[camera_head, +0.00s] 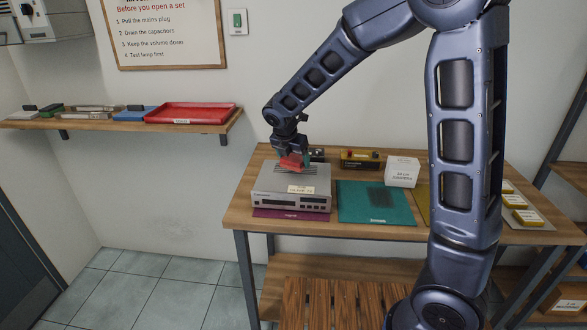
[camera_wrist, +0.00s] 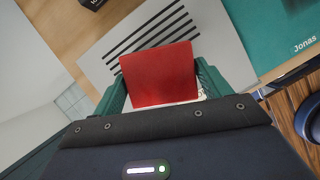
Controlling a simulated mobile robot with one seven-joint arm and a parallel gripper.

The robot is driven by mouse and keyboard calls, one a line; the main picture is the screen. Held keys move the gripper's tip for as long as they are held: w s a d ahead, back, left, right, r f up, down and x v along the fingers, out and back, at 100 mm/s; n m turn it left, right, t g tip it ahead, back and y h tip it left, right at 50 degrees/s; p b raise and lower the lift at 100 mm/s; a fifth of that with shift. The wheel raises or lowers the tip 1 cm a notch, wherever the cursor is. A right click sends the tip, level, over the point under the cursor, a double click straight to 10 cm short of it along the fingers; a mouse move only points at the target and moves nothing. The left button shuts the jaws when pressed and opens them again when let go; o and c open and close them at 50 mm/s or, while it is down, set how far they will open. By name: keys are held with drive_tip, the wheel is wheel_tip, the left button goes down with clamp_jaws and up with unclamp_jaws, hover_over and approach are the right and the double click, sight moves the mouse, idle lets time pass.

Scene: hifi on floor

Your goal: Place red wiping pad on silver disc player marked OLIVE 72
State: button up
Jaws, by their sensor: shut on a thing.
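The silver disc player (camera_head: 290,189) sits on a magenta mat (camera_head: 285,213) at the left end of the wooden table. A pale label lies on its front top edge; its text is too small to read surely. My gripper (camera_head: 291,155) is over the player's top, shut on the red wiping pad (camera_head: 292,162). In the wrist view the red pad (camera_wrist: 160,74) lies between the two green fingers (camera_wrist: 161,84), with the player's slotted grey top (camera_wrist: 105,48) beneath. I cannot tell whether the pad touches the player.
A teal mat (camera_head: 360,208) marked Jonas lies to the right of the player. Behind are a dark box with a yellow label (camera_head: 360,160) and a white box (camera_head: 402,171). A wall shelf (camera_head: 110,124) at left bears a red tray (camera_head: 190,113).

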sight(293, 167)
drive_tip(key=shift+f, duration=1.9)
drive_tip(key=shift+f, duration=0.1)
drive_tip(key=o, duration=1)
drive_tip(key=v, duration=1.2)
